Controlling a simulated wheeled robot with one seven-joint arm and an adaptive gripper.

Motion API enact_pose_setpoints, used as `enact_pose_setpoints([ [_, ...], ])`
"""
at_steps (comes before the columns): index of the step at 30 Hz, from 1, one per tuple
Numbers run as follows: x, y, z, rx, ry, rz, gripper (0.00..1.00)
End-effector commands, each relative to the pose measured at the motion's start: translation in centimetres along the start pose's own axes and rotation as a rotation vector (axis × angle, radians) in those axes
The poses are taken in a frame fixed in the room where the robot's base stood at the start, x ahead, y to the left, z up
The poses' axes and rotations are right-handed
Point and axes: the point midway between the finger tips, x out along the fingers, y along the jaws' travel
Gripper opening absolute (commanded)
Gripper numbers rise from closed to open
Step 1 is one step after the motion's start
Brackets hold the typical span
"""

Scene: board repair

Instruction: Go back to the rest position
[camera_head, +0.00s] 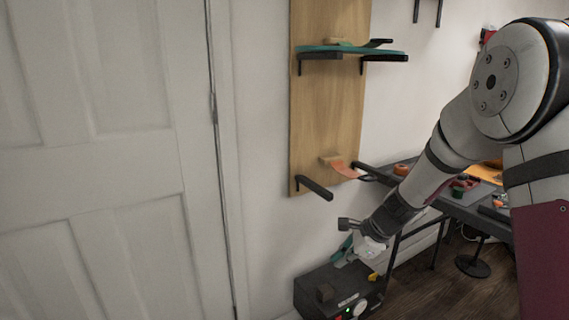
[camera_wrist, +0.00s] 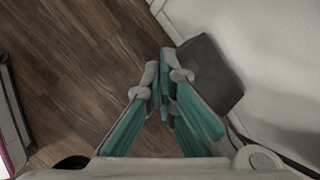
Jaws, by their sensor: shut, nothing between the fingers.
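My gripper (camera_wrist: 164,75) points down in the wrist view, its teal-sided fingers closed together with nothing between them. In the head view my gripper (camera_head: 347,252) is partly hidden by my wrist, low in front of the wall and just above a dark box. My arm reaches in from the right side of the head view, bent downward to the left.
The dark box (camera_head: 318,289) has a knob and a green light. A wooden board (camera_head: 328,120) on the wall carries brackets and a teal board (camera_head: 350,49). A dark table (camera_head: 464,207) with small items stands behind my arm. A white door (camera_head: 95,150) is at left.

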Motion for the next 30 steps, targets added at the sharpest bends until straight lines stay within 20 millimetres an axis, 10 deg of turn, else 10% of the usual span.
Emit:
enact_pose_setpoints([
  [13,-16.1,12.4,8.4,-0.767,-0.028,0.151,0.0],
  [30,-27.7,31.3,5.0,-1.492,0.078,0.449,0.0],
])
